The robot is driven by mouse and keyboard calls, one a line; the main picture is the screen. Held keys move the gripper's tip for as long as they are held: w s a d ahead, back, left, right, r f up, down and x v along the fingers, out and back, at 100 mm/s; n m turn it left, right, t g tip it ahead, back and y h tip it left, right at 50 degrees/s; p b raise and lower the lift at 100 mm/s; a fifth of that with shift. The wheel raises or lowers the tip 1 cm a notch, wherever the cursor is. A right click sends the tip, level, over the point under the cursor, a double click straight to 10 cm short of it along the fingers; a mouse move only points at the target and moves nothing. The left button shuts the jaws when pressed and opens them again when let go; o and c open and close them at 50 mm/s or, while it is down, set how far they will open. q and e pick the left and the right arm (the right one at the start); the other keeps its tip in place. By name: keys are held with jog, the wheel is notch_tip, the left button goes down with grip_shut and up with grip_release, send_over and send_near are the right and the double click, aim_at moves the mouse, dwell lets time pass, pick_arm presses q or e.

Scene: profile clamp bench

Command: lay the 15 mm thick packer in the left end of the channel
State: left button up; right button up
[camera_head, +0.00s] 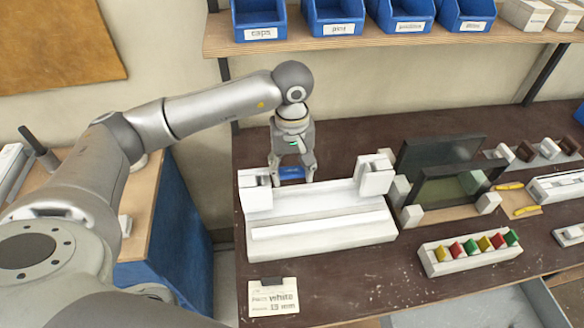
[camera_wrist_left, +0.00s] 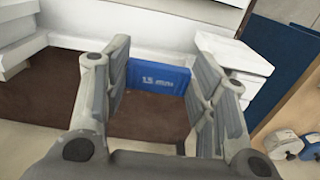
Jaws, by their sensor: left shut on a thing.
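My left gripper (camera_head: 292,172) is shut on a blue packer (camera_head: 291,173), behind the left part of the white channel fixture (camera_head: 322,230). In the left wrist view the blue packer (camera_wrist_left: 158,79) spans between the two fingers (camera_wrist_left: 155,100) and carries a white "15" mark. In that view the fixture (camera_wrist_left: 130,38) is just beyond the packer, and a white end block (camera_wrist_left: 235,55) is to the right. Whether the packer touches the fixture or bench cannot be told. A white clamp block (camera_head: 254,188) stands at the channel's left end, another (camera_head: 374,178) at its right. My right gripper is not in view.
A card (camera_head: 273,297) reading "white" and a blurred mm size lies in front of the fixture. A white rack with coloured pieces (camera_head: 469,252) and dark panels (camera_head: 440,170) stand to the right. A shelf (camera_head: 390,38) with blue bins is above the back.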

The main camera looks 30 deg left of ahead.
pick_arm(q)
jog(key=b, duration=0.6)
send_over(292, 205)
jog(key=shift+f, duration=3.1)
jog(key=shift+f+b, duration=2.45)
jog(key=shift+f, duration=0.2)
jog(key=shift+r, duration=0.1)
jog(key=o, duration=0.8)
jog(key=shift+w+d, duration=0.1)
jog(key=shift+r, duration=0.1)
jog(key=shift+r+p, duration=1.55)
jog(key=shift+r, duration=1.3)
jog(key=shift+s+a+r+p, duration=0.1)
jog(key=shift+r+p, duration=0.15)
jog(key=shift+r, duration=0.3)
jog(key=shift+s+a+r+p, duration=0.1)
jog(key=shift+r+p, duration=0.1)
jog(key=shift+r, duration=0.35)
